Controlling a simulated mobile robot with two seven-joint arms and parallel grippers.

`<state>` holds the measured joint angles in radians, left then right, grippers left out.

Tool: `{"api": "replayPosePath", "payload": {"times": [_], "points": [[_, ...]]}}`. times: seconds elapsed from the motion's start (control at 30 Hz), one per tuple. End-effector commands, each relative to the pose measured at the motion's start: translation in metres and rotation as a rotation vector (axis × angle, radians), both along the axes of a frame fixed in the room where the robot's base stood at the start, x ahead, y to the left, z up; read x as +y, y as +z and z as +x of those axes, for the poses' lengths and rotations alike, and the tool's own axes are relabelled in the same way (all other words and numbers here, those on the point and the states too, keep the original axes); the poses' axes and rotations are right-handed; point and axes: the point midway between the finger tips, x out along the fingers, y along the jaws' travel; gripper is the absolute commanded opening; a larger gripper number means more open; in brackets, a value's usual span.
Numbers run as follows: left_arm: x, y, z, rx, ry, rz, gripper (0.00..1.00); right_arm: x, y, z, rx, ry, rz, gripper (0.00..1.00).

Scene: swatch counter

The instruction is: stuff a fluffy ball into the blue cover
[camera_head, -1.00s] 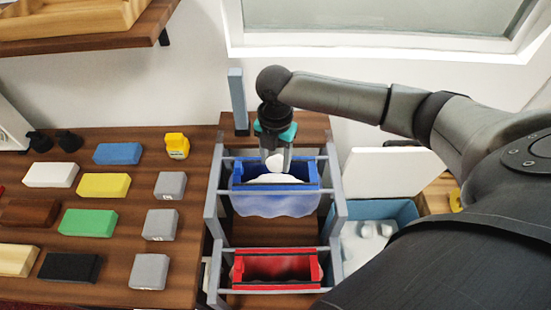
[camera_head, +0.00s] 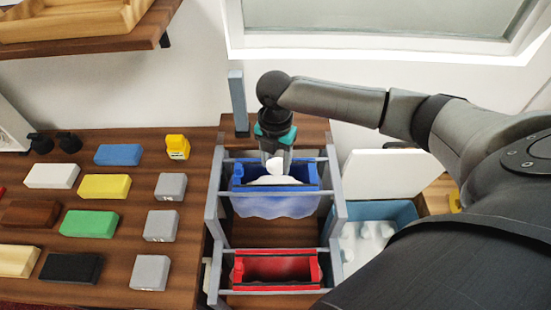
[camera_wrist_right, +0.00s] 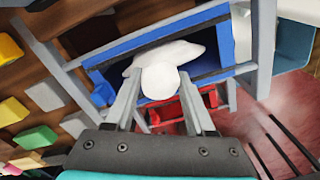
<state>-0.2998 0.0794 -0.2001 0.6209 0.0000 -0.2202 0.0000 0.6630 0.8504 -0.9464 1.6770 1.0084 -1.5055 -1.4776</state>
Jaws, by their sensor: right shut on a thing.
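The blue cover (camera_head: 275,206) hangs open-mouthed in the rear part of a grey frame, and it also shows in the right wrist view (camera_wrist_right: 102,92). White filling (camera_head: 262,181) shows in its mouth. My right gripper (camera_head: 276,168) points down over this mouth, shut on a white fluffy ball (camera_wrist_right: 160,80). In the right wrist view the ball sits between the fingertips, in front of the white filling (camera_wrist_right: 185,52). I cannot tell whether the ball touches the filling. My left gripper is not in view.
A red cover (camera_head: 275,282) hangs in the front part of the grey frame (camera_head: 214,200). A blue bin (camera_head: 400,212) with several white balls stands to the right, near a white panel (camera_head: 390,172). Several coloured blocks (camera_head: 90,223) lie on the wooden counter at left.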

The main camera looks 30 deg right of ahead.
Motion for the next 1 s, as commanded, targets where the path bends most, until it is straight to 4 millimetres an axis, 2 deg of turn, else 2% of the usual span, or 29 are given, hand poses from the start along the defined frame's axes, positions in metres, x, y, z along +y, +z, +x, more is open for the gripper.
{"api": "replayPosePath", "payload": {"times": [0.13,0.17,0.43,0.63,0.73,1.0], "points": [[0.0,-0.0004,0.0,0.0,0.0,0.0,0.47,0.0003,-0.0007,-0.0002,0.001,0.001,0.001,0.37],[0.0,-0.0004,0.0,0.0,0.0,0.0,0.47,0.0003,-0.0007,-0.0003,0.001,0.001,0.001,0.58],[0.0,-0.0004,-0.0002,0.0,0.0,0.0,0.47,0.0005,-0.0006,-0.0003,0.001,0.0,0.001,0.89],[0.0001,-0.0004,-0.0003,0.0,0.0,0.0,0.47,0.0005,-0.0006,-0.0003,0.001,0.0,0.001,0.91],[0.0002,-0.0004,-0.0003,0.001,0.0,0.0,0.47,0.0005,-0.0006,-0.0003,0.001,0.0,0.001,1.0],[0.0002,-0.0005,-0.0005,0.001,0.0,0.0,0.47,0.0004,-0.0005,-0.0003,0.001,0.0,0.001,1.0]]}}
